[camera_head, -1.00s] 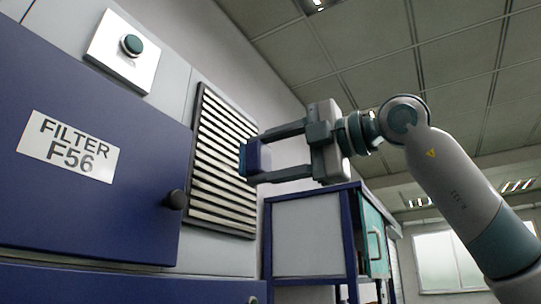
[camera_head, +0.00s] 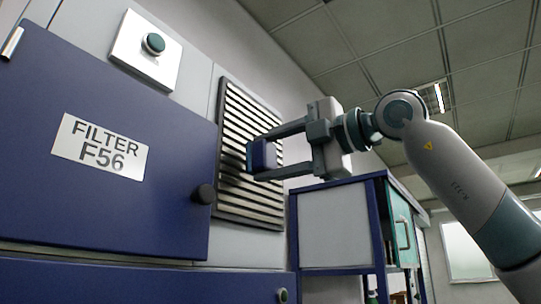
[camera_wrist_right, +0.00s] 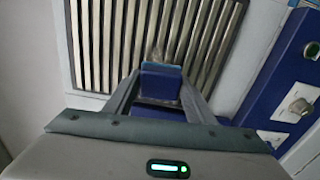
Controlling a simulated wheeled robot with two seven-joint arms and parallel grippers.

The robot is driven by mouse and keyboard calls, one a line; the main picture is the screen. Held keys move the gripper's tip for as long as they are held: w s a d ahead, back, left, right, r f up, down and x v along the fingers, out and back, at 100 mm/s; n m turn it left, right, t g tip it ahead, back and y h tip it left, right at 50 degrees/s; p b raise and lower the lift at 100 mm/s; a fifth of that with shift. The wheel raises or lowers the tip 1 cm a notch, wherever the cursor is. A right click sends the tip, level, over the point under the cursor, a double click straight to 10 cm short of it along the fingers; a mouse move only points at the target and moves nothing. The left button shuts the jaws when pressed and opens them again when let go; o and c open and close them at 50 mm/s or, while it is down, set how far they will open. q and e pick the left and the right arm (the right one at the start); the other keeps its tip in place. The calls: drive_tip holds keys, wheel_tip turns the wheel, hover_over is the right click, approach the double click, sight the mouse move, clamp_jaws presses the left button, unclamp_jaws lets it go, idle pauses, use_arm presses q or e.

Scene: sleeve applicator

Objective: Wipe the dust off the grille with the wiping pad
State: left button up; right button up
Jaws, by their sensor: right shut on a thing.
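The grille (camera_head: 245,195) is a dark frame with pale slats on the grey wall panel. It fills the upper part of the right wrist view (camera_wrist_right: 120,50), where a faint brownish smudge shows just beyond the pad. The wiping pad (camera_head: 262,155) is a dark blue block with a lighter blue edge, also seen in the right wrist view (camera_wrist_right: 161,84). My right gripper (camera_head: 268,153) is shut on the pad and holds it at the grille's right middle part. Whether the pad touches the slats I cannot tell. My left gripper is out of view.
A blue door labelled FILTER F56 (camera_head: 100,147) with a dark knob (camera_head: 204,194) is left of the grille. A blue-framed cabinet (camera_head: 335,225) stands below my right arm.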

drive_tip(key=shift+x, duration=1)
idle(0.5)
drive_tip(key=shift+w+d+p, duration=0.7)
drive_tip(key=shift+w+d, duration=0.6)
drive_tip(key=shift+w, duration=0.25)
drive_tip(key=shift+a, duration=0.15)
drive_tip(key=shift+s+a+f+b, duration=0.1)
drive_tip(key=shift+s+a+b, duration=0.35)
drive_tip(key=shift+b, duration=0.3)
drive_tip(key=shift+s+a+b, duration=0.55)
drive_tip(key=shift+s+b, duration=0.05)
drive_tip(key=shift+s, duration=0.2)
drive_tip(key=shift+s+a, duration=0.15)
drive_tip(key=shift+s, duration=0.15)
